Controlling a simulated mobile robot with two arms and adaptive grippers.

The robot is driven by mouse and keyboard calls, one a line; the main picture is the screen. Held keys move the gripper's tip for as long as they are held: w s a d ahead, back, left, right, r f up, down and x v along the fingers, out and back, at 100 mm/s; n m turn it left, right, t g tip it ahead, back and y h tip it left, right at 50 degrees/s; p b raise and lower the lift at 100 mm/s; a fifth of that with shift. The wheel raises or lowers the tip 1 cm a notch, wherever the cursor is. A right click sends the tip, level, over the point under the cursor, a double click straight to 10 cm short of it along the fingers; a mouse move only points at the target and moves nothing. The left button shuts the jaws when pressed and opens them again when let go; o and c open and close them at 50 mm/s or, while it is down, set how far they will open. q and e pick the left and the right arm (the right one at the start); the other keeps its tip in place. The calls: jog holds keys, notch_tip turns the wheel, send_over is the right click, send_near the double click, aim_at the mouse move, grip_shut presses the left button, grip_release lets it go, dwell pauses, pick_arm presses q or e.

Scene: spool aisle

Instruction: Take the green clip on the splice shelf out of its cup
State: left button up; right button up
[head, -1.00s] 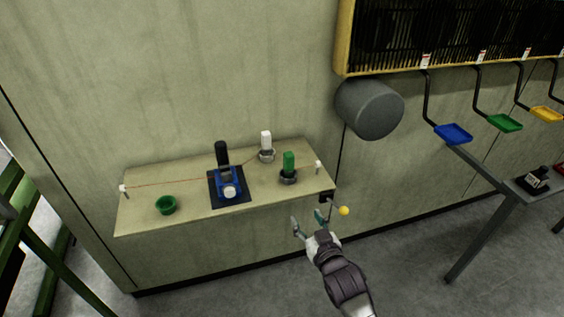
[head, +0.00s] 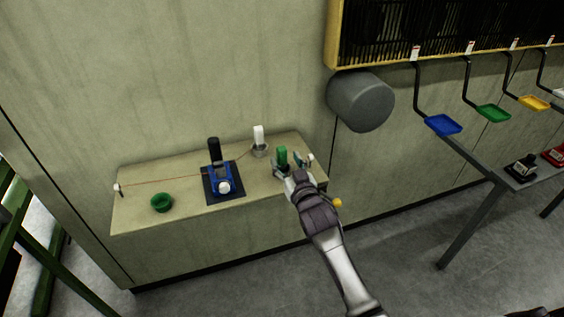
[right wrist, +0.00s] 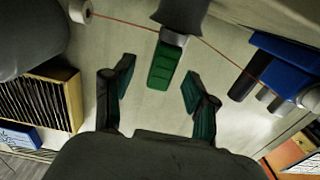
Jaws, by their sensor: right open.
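The green clip (head: 282,153) stands upright near the right end of the pale splice shelf (head: 135,217). Its grey cup is mostly hidden behind my right gripper in the head view. My right gripper (head: 287,164) is open at the clip, with its fingers reaching over the shelf from the front. In the right wrist view the clip (right wrist: 165,68) shows between the two spread fingers (right wrist: 158,74), with a gap on each side. Whether the clip still sits in the cup is hard to see. My left gripper is not in view.
A blue device (head: 221,177) on a black mat and a green bowl (head: 161,202) stand to the left. A thin red line runs across the shelf. A grey cylinder (head: 360,101) juts from the wall at upper right.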

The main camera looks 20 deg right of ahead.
aim_at(282, 148)
jog(key=w, duration=0.3)
jog(key=shift+w+a, duration=0.15)
jog(key=shift+w, duration=0.15)
jog(key=shift+s, duration=0.1)
jog(key=c, duration=1.1)
jog(key=shift+r, duration=0.1)
jog(key=shift+r, duration=0.55)
notch_tip(282, 148, up, 3)
jog(key=shift+f, duration=0.1)
jog(key=s+d+r, duration=0.7)
jog(key=s+d, duration=0.1)
jog(key=shift+d+b, duration=0.3)
jog(key=shift+b, duration=0.05)
